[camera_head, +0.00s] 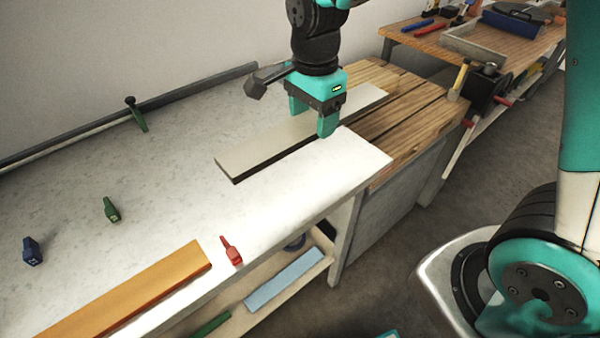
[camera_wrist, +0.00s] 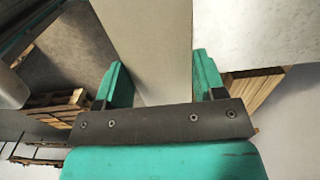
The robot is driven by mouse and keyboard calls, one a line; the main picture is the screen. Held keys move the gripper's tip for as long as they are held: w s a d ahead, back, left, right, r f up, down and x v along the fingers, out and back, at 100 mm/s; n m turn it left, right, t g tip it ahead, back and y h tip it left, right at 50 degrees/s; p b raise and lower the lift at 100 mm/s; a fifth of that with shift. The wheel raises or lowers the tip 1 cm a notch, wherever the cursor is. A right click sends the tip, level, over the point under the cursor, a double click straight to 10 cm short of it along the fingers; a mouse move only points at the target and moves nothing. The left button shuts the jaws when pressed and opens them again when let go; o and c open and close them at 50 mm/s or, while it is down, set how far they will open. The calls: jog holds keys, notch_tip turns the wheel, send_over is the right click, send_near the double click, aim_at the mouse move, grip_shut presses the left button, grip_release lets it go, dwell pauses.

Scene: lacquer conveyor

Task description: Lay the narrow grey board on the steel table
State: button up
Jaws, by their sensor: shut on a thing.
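The narrow grey board (camera_head: 250,150) is a long, flat, beige-grey plank. My gripper (camera_head: 313,120) is shut across its width, with one finger at each long edge. The board lies roughly level over the right part of the pale, mottled steel table (camera_head: 130,220), and its far end reaches over the slatted wooden top. Whether its underside touches the table is hard to tell. In the wrist view the board (camera_wrist: 150,45) runs between the two green fingers of my gripper (camera_wrist: 160,78).
An orange board (camera_head: 130,295) lies along the table's front edge. A red piece (camera_head: 231,250), a green piece (camera_head: 111,210) and a blue piece (camera_head: 32,251) stand on the table. A slatted wooden top (camera_head: 400,125) adjoins on the right. The table's middle is clear.

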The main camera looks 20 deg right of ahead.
aim_at(313, 121)
notch_tip(313, 121, down, 16)
dwell(0.4)
jog(key=o, duration=1.1)
jog(key=shift+f, duration=0.1)
notch_tip(313, 121, up, 12)
jog(key=shift+s+r, duration=0.1)
jog(key=shift+r, duration=0.05)
jog(key=s+a+r+n+y, duration=0.1)
jog(key=s+r+n, duration=0.2)
jog(key=s+n, duration=0.3)
jog(key=s+a+r+n+y, duration=0.1)
jog(key=s+a+r+n, duration=0.1)
jog(key=s+r+n, duration=0.2)
jog(key=s+a+r+n+y, duration=0.1)
jog(key=s+r+n, duration=0.3)
jog(key=s+n, duration=0.4)
jog(key=shift+s+a+r+n+y, duration=0.15)
jog(key=shift+n+y, duration=0.15)
jog(key=shift+n, duration=0.6)
jog(key=shift+s+a+r+n+y, duration=0.1)
jog(key=shift+n+y, duration=0.2)
jog(key=shift+n, duration=0.6)
